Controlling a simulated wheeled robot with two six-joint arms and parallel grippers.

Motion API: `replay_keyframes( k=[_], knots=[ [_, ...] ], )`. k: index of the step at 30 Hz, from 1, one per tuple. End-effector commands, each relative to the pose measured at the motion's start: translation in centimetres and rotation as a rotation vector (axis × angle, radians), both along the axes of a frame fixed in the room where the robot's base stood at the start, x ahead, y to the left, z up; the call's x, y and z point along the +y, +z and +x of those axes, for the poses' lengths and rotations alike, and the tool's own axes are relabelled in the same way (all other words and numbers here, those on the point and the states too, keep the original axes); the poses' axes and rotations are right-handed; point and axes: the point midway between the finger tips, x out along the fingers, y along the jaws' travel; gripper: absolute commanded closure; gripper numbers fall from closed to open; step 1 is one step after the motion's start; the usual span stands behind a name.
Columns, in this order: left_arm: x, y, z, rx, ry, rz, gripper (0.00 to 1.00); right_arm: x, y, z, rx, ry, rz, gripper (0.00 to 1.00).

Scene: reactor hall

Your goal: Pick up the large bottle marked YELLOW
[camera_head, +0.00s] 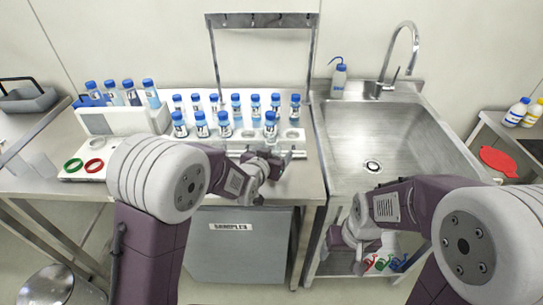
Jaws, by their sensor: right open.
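My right gripper (358,262) is open, low in front of the sink cabinet, well left of and below these bottles. My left gripper (277,163) is over the bench at the front of the vial rack, far from the bottles; its jaws are too unclear to judge.
A rack (240,138) holds several blue-capped vials. A sink (370,140) with a tall faucet lies between the rack and the right-hand bench. A red oval item (499,161) lies near the large bottles. A wash bottle (339,80) stands behind the sink's left edge.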

Motion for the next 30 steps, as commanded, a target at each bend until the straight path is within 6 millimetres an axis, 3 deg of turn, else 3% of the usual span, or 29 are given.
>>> replay_keyframes(
  k=[8, 11, 16, 30],
  knots=[
    [-0.2, -0.4, 0.7, 0.001, 0.0, 0.0, 0.26, 0.0, 0.0, 0.0, 0.0, 0.0, 0.0, 0.26],
    [-0.2, -0.4, 0.7, 0.001, 0.0, 0.0, 0.48, 0.0, 0.0, 0.0, 0.0, 0.0, 0.0, 0.26],
    [-0.2, -0.4, 0.7, 0.001, 0.0, 0.001, 0.95, 0.0, 0.0, 0.0, 0.0, 0.0, 0.0, 0.26],
    [-0.2, 0.7, 0.7, -0.003, 0.0, -0.001, 0.96, 0.0, 0.2, 0.0, 0.0, 0.0, 0.0, 0.26]
  ],
)
